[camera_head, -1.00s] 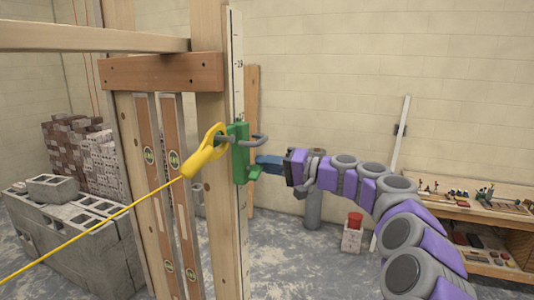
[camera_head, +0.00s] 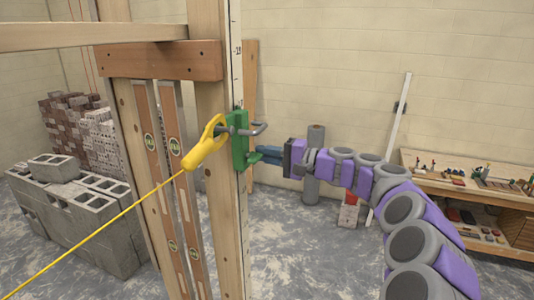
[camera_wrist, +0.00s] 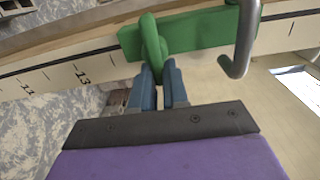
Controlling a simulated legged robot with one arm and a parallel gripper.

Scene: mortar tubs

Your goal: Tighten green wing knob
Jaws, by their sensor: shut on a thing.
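The green wing knob (camera_wrist: 152,48) is on the lower end of the green bracket (camera_head: 240,138), which is fixed to the marked white rod beside the wooden post. In the head view the knob (camera_head: 262,155) sticks out to the right of the rod. My gripper (camera_wrist: 160,75) has its blue fingers shut on the knob, one finger on each side. It comes in from the right in the head view (camera_head: 263,155). The fingers hide part of the knob. A grey hook (camera_wrist: 240,50) projects from the bracket. A yellow clip (camera_head: 205,145) with a taut yellow line hangs at the bracket's left.
Concrete blocks (camera_head: 75,215) are stacked at left. A workbench (camera_head: 470,185) with small items stands at right. A grey cylinder (camera_head: 312,160) stands behind my arm. The floor between is open.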

